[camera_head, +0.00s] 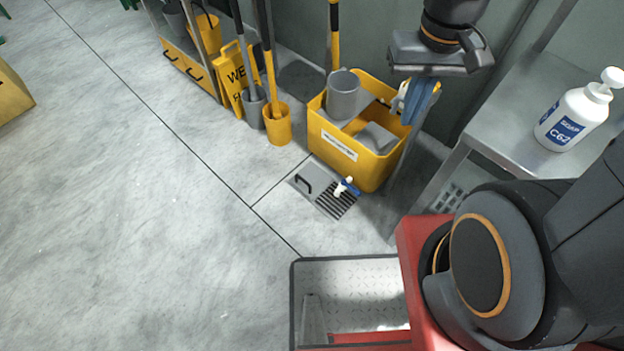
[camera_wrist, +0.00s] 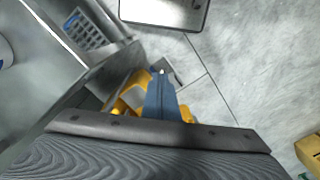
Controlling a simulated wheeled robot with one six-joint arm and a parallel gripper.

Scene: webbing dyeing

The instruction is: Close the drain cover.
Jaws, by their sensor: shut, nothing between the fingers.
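The drain cover (camera_head: 305,180) is a flat grey plate with a black handle, low on the floor in front of the yellow bin. It lies beside the dark slotted drain grate (camera_head: 334,206), which is exposed. A small white and blue fitting (camera_head: 346,188) sits at the grate's edge. My gripper (camera_head: 411,118) hangs high above and to the right of the cover, its blue fingers pointing down and together, empty. The fingers also show in the wrist view (camera_wrist: 161,74).
The yellow bin (camera_head: 345,151) with a grey bucket (camera_head: 343,94) stands behind the drain. A metal table (camera_head: 505,145) with a soap bottle (camera_head: 575,118) is at right. Mops, a yellow pail (camera_head: 278,128) and a wet-floor sign (camera_head: 233,78) stand at left. Floor left of the cover is clear.

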